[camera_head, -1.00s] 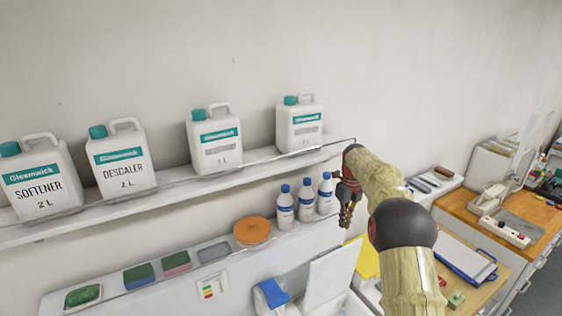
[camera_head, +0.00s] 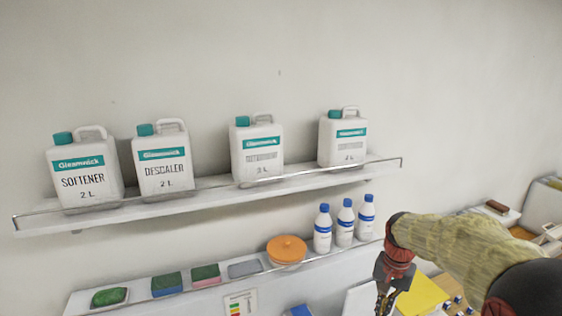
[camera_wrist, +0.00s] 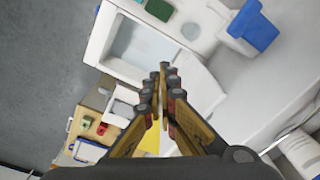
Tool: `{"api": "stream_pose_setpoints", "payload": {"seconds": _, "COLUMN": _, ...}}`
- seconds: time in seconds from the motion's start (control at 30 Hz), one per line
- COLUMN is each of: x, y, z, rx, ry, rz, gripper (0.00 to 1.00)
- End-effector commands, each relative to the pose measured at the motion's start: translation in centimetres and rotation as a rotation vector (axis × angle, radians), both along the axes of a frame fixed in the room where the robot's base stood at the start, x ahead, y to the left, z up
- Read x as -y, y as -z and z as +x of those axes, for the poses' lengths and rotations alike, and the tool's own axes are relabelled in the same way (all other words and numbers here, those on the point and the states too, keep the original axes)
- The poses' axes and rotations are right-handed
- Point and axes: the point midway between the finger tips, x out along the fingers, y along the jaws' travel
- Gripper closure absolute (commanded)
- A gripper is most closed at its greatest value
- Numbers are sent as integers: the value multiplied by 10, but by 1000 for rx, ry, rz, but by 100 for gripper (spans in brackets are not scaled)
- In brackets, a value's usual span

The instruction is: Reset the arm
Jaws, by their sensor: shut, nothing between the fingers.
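My gripper (camera_head: 384,300) is at the lower right of the head view, below the right end of the jug shelf and pointing down. Its fingertips are near the bottom edge of that view. In the wrist view my gripper (camera_wrist: 163,72) shows its fingers together, shut with nothing between them. Below it in the wrist view are a white basin (camera_wrist: 112,62) and a pale board or lid beside it. My arm reaches in from the right of the head view in a yellowish sleeve.
A wall shelf (camera_head: 225,206) with a front rail carries several white jugs. A lower ledge holds an orange lidded dish (camera_head: 287,249), sponges and three white bottles with blue caps (camera_head: 345,222). A blue cloth or container (camera_wrist: 252,26) shows in the wrist view. The upper wall area is clear.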

Motion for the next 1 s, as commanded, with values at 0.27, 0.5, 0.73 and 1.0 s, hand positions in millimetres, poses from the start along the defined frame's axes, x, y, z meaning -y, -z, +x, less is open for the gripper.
{"api": "stream_pose_setpoints", "payload": {"seconds": 0.27, "x": -35, "y": 25, "z": -103, "rx": 81, "ry": -369, "rz": -48, "gripper": 100}}
{"api": "stream_pose_setpoints", "payload": {"seconds": 0.5, "x": -58, "y": 60, "z": -184, "rx": 164, "ry": -546, "rz": -94, "gripper": 100}}
{"api": "stream_pose_setpoints", "payload": {"seconds": 0.73, "x": -75, "y": 103, "z": -248, "rx": 264, "ry": -587, "rz": -129, "gripper": 100}}
{"api": "stream_pose_setpoints", "payload": {"seconds": 1.0, "x": -86, "y": 114, "z": -271, "rx": 415, "ry": -614, "rz": -173, "gripper": 100}}
